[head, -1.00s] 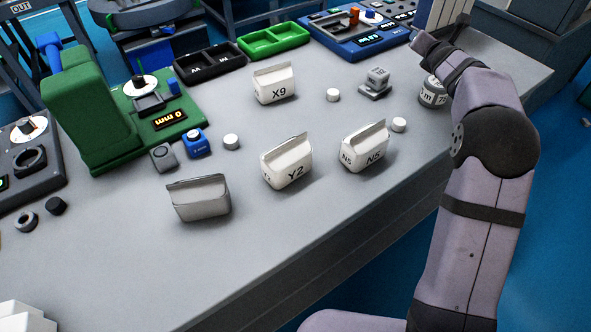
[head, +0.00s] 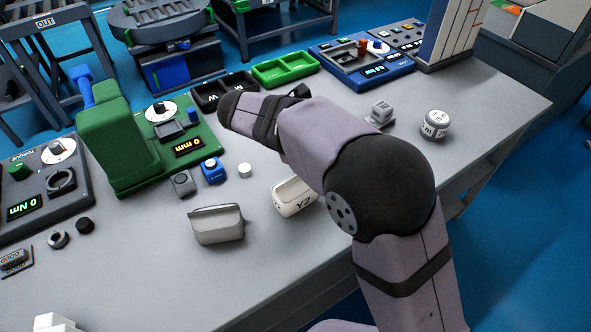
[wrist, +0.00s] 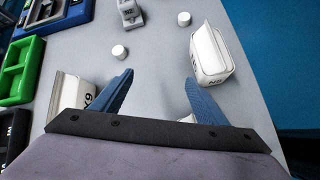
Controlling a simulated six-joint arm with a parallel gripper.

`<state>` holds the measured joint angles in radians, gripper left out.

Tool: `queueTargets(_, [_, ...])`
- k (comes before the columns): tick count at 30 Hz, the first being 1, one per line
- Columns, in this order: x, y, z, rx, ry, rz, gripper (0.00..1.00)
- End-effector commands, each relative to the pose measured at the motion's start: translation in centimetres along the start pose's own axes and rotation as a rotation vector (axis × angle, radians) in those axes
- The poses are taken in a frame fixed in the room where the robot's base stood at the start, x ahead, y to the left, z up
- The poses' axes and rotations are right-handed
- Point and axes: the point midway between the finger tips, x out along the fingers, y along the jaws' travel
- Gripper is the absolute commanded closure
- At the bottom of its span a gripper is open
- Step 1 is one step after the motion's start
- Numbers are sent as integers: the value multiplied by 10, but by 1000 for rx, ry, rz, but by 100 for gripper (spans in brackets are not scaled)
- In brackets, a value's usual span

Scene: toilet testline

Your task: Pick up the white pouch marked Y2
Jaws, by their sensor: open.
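The white pouch marked Y2 (head: 293,197) stands on the grey table in the head view, its right side partly covered by my arm. In the wrist view, a small white piece (wrist: 187,118) shows beside the base of the right finger; I cannot tell which pouch it is. My gripper (wrist: 160,76) is open, its two blue fingers apart with bare table between their tips. In the wrist view, the white pouch marked X9 (wrist: 66,92) is left of the fingers and another white pouch (wrist: 208,55) is to the right, its marking only partly readable. The head view does not clearly show my fingers.
A grey pouch (head: 217,225) stands left of Y2. White caps (wrist: 119,52) (wrist: 184,19) and a grey block (wrist: 130,12) lie ahead of the fingers. A green machine (head: 115,140) stands at the left, a green tray (head: 286,70) at the back.

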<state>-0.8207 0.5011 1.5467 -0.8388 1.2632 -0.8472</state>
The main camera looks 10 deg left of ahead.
Motion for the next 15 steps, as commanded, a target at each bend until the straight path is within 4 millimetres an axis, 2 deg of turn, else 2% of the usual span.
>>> queueTargets(1, [-26, -18, 6, 38, -13, -59, 33])
queueTargets(3, [-46, -46, 4, 96, -44, -137, 33])
queueTargets(7, [-81, -86, 3, 149, -129, -229, 33])
queueTargets(10, [-103, -100, -5, 108, -205, -227, 33])
queueTargets(15, [-116, -92, -46, -105, -293, -81, 33])
